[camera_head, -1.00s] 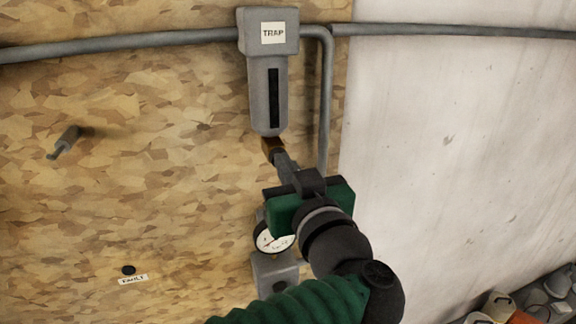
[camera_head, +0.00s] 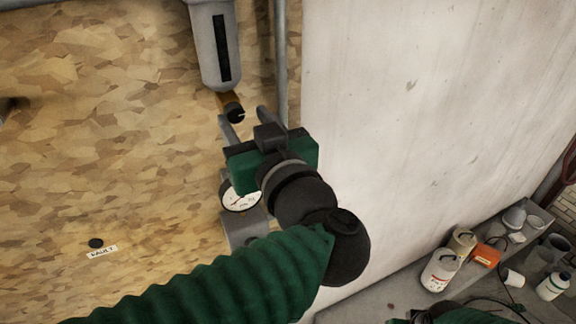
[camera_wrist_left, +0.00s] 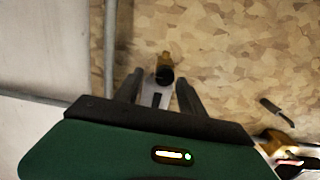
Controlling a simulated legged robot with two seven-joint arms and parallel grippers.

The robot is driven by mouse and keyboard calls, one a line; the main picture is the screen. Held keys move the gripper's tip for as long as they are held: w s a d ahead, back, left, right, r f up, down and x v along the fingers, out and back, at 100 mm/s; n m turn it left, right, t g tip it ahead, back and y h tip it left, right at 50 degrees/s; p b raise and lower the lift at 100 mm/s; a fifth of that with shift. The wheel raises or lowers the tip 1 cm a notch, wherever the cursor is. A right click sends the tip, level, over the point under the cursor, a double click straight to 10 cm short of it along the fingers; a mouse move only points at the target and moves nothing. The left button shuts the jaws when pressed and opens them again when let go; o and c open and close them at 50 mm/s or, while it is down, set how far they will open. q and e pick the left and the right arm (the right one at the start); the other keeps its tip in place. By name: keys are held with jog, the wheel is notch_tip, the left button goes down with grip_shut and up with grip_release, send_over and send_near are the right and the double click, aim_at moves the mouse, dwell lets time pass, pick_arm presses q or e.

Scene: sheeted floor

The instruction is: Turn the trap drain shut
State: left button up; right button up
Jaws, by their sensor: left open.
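The trap (camera_head: 212,50) is a grey housing with a dark slot, on the wood-chip board in the head view. Its drain is a brass stub with a black knob (camera_head: 236,115) under the housing. It also shows in the left wrist view as the drain knob (camera_wrist_left: 165,76). My left gripper (camera_head: 246,117) is open and empty, just below and right of the knob. In the wrist view the knob appears between the two dark fingers, near their tips; contact is not clear. A green and black part at the bottom edge (camera_head: 458,316) looks like my right gripper; its fingers are hidden.
A round gauge (camera_head: 238,197) sits behind my left gripper. A grey pipe (camera_head: 281,70) runs down right of the trap. A FAULT label (camera_head: 102,252) is lower left. A ledge at lower right holds pots, bottles and an orange box (camera_head: 486,255). The pale wall is clear.

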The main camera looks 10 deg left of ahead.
pick_arm(q)
jog(key=shift+s+a+f, duration=0.1)
jog(key=shift+s, duration=0.05)
jog(key=shift+s+a, duration=0.15)
jog(key=p+v, duration=0.1)
jog(key=v, duration=1.6)
jog(key=shift+s, duration=0.25)
pick_arm(e)
jog(key=shift+a+r, duration=0.65)
jog(key=shift+a, duration=0.1)
pick_arm(q)
jog(key=shift+d, duration=0.35)
pick_arm(e)
jog(key=shift+d, duration=0.2)
